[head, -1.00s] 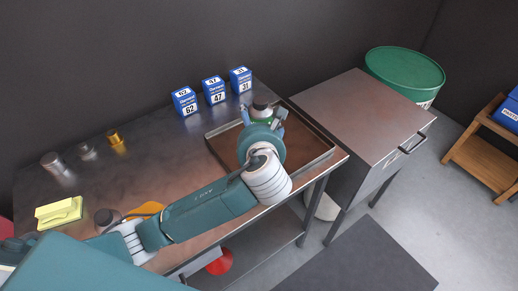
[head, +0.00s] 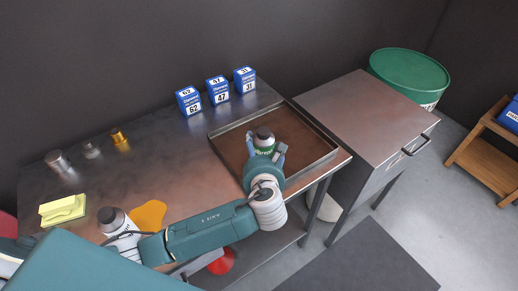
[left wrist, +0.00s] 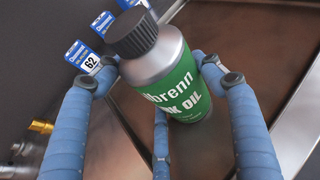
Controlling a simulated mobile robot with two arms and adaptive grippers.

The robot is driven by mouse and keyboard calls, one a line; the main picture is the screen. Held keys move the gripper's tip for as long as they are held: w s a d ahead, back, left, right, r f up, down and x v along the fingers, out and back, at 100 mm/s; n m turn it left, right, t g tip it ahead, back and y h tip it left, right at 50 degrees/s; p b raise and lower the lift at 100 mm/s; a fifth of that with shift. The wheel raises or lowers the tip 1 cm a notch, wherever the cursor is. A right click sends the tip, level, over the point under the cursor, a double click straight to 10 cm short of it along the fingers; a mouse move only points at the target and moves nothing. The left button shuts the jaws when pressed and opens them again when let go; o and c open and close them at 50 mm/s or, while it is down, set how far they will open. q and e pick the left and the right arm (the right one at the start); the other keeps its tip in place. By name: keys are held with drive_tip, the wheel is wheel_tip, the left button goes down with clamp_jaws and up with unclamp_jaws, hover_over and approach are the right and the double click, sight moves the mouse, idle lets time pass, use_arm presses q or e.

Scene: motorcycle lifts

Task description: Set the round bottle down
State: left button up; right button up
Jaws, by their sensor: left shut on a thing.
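The round bottle (head: 264,137) is silver with a dark cap and a green label. My left gripper (head: 267,155) is shut on it, over the brown metal tray (head: 229,133) at the right end of the workbench. In the left wrist view the bottle (left wrist: 176,82) sits between the blue fingers (left wrist: 165,80), its label reading partly "OIL". The bottle's base is hidden in the head view, so I cannot tell whether it touches the tray floor. My right gripper is not in view.
Blue numbered boxes (head: 217,91) stand behind the tray. Small metal parts (head: 58,161), a yellow pad (head: 62,209), another dark-capped bottle (head: 112,220) and an orange patch (head: 149,214) are on the left. A metal cabinet (head: 365,108) adjoins on the right. Tray floor around the bottle looks clear.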

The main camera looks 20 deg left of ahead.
use_arm(q)
drive_tip(key=o, duration=2)
drive_tip(key=shift+f, duration=0.1)
drive_tip(key=shift+c, duration=0.2)
drive_tip(key=shift+s, duration=0.1)
drive_tip(key=v, duration=1.2)
drive_tip(key=shift+b, duration=0.4)
